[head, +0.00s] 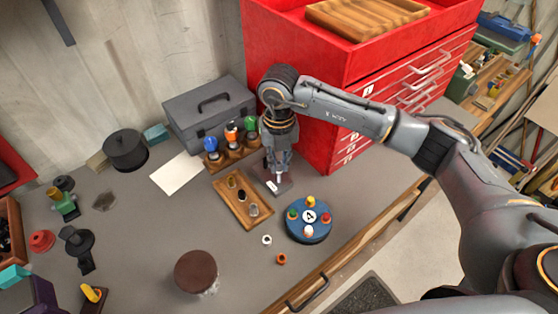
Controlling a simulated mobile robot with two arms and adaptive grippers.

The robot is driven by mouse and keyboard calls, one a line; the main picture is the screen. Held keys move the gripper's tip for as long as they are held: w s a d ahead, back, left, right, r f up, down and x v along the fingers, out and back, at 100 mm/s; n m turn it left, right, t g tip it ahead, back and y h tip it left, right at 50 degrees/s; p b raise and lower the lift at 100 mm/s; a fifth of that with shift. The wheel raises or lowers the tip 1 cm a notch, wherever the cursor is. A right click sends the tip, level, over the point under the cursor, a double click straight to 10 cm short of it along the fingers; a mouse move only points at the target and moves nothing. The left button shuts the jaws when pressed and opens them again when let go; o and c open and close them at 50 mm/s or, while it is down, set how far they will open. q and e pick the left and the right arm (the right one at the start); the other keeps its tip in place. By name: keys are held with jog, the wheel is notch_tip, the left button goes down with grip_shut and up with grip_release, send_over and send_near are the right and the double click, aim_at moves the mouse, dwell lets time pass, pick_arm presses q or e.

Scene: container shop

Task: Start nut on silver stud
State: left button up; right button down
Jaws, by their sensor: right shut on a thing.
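My right gripper (274,178) points down over a small dark grey plate (283,188) in front of the grey toolbox. It is shut on a small pale thing, mostly hidden by the fingers; I cannot tell whether it is a nut or a stud top. Beside it, a wooden board (231,207) carries a brass stud (232,181), a dark stud (242,195) and a silver stud (253,210), all upright. A silver-white nut (267,240) and a copper nut (281,259) lie loose on the bench. My left gripper is out of view.
A blue round holder (308,232) with coloured knobs stands right of the board. A rack (234,157) with coloured-handled tools and the grey toolbox (208,112) stand behind. The red drawer cabinet (300,60) is close behind my right arm. A brown-topped round stool-like object (196,271) stands in front.

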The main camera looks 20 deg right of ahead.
aim_at(279, 173)
jog(key=shift+b, duration=0.3)
dwell(0.7)
jog(key=shift+f+b, duration=1.95)
jog(key=shift+f, duration=0.35)
dwell(0.4)
jog(key=m, duration=0.3)
jog(key=shift+m, duration=0.4)
jog(key=m, duration=0.4)
jog(key=shift+m, duration=2.3)
jog(key=m, duration=0.4)
jog(key=c, duration=1.2)
grip_release()
